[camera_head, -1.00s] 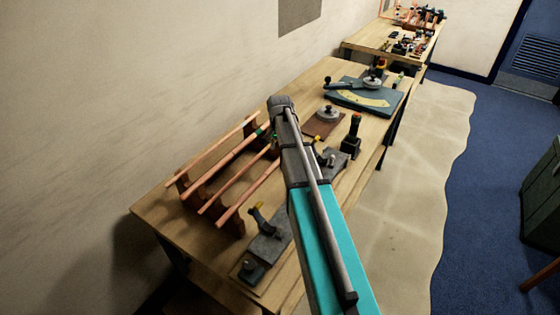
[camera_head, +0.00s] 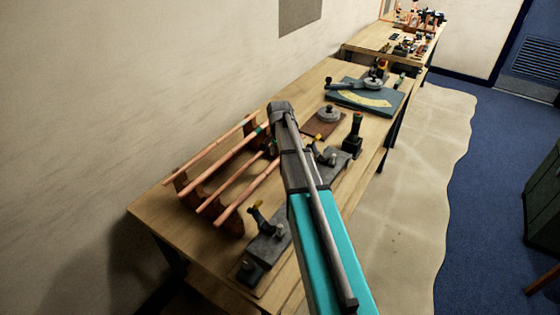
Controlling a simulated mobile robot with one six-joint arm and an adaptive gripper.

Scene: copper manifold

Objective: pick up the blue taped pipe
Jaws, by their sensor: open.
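Several copper pipes lie side by side, tilted, on a brown rack (camera_head: 181,183) at the left of the near workbench. One copper pipe (camera_head: 222,167) has a dark green-looking band near its far end. I cannot make out a clearly blue band; the far ends of the pipes nearest my arm are partly hidden by it. My grey and teal arm reaches up through the middle of the view, just right of the rack. My gripper is hidden behind the arm, so its fingers and its distance from the pipes cannot be seen.
A grey fixture (camera_head: 268,248) with clamps stands right of the rack on the wooden workbench (camera_head: 165,212). Behind are a dark upright tool (camera_head: 354,138), a brown plate (camera_head: 318,127) and a blue-grey bending plate (camera_head: 375,101).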

